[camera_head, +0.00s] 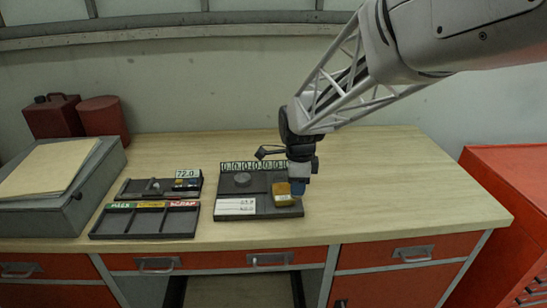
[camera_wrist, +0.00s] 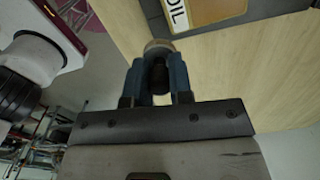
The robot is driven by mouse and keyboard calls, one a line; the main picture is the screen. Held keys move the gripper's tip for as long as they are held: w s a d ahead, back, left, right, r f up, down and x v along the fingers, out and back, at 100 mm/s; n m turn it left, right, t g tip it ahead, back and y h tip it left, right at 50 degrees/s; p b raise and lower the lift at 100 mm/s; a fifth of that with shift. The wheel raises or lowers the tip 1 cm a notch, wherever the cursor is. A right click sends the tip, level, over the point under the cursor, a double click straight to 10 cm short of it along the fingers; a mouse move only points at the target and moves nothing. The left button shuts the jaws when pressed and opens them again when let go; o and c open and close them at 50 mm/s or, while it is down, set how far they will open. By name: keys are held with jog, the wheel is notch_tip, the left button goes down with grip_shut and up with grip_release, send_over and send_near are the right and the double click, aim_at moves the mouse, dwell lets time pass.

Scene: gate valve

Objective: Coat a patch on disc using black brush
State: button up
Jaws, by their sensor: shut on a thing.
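My gripper (camera_head: 298,188) is over the right side of the dark board (camera_head: 262,211), just beside the yellow block (camera_head: 282,190). In the wrist view, my gripper's blue fingers (camera_wrist: 158,72) are shut on a dark piece, the black brush (camera_wrist: 159,77), with a pale round end (camera_wrist: 158,46) beyond it. Whether the brush tip touches anything cannot be told. The yellow block, lettered OIL, also shows in the wrist view (camera_wrist: 215,10).
A dark tray with several compartments (camera_head: 146,221) and a small gauge tray (camera_head: 186,182) reading 72.0 stand left of the board. A grey case (camera_head: 62,205) is farther left. Red containers (camera_head: 103,118) stand behind. The bench's right side (camera_head: 410,190) is clear.

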notch_tip(320, 180, up, 4)
send_over(283, 189)
jog(key=shift+w+r, duration=0.1)
jog(key=shift+w, duration=0.05)
dwell(0.3)
jog(key=shift+f, duration=0.2)
jog(key=shift+f, duration=2.85)
jog(key=shift+f, duration=0.65)
dwell(1.1)
jog(key=shift+r, duration=0.1)
notch_tip(283, 189, up, 7)
dwell(1.1)
dwell(0.6)
